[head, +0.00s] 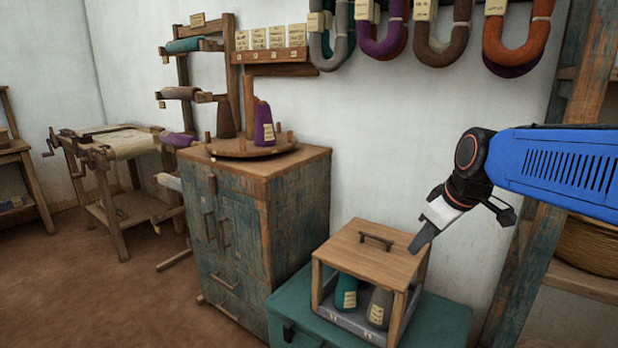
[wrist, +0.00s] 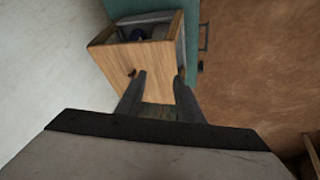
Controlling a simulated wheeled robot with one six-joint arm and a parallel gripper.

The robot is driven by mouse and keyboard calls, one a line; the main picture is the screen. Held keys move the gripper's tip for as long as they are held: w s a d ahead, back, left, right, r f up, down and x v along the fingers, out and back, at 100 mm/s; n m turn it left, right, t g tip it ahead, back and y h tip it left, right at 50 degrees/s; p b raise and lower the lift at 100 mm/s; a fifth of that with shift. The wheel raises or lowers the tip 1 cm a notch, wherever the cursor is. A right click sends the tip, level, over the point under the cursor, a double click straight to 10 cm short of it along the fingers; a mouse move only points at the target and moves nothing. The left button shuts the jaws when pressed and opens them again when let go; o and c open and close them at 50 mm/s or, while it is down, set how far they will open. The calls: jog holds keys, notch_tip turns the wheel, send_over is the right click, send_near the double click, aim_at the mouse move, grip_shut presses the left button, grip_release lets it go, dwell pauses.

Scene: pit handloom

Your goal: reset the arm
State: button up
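My blue arm reaches in from the right in the head view. My gripper (head: 420,240) points down over the right edge of a wooden box's lid (head: 345,248). In the wrist view my gripper (wrist: 161,78) has its two fingers apart, with nothing seen held between them. The box lies beyond the fingertips there, its wooden top (wrist: 150,68) in view. A dark handle (head: 376,241) sits on the lid, to the left of my gripper. I cannot tell whether the fingers touch the box.
The box holds a teal cone (head: 346,292) and a grey cone (head: 380,306) and stands on a green chest (head: 440,318). A worn cabinet (head: 240,215) with a round turntable (head: 240,150) stands to the left. Yarn hanks (head: 518,42) hang on the wall. A wooden post (head: 560,160) stands behind my arm.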

jog(key=s+f+m, duration=0.2)
jog(key=s+f, duration=0.1)
jog(key=s, duration=0.4)
jog(key=s+d+f+m+h, duration=0.1)
jog(key=s+f+m, duration=0.2)
jog(key=s, duration=0.4)
jog(key=s+d+f+m, duration=0.1)
jog(key=s+f+m, duration=0.1)
jog(key=s+f, duration=0.3)
jog(key=shift+s+d+f, duration=0.2)
jog(key=shift+s+d, duration=0.05)
jog(key=shift+s, duration=0.75)
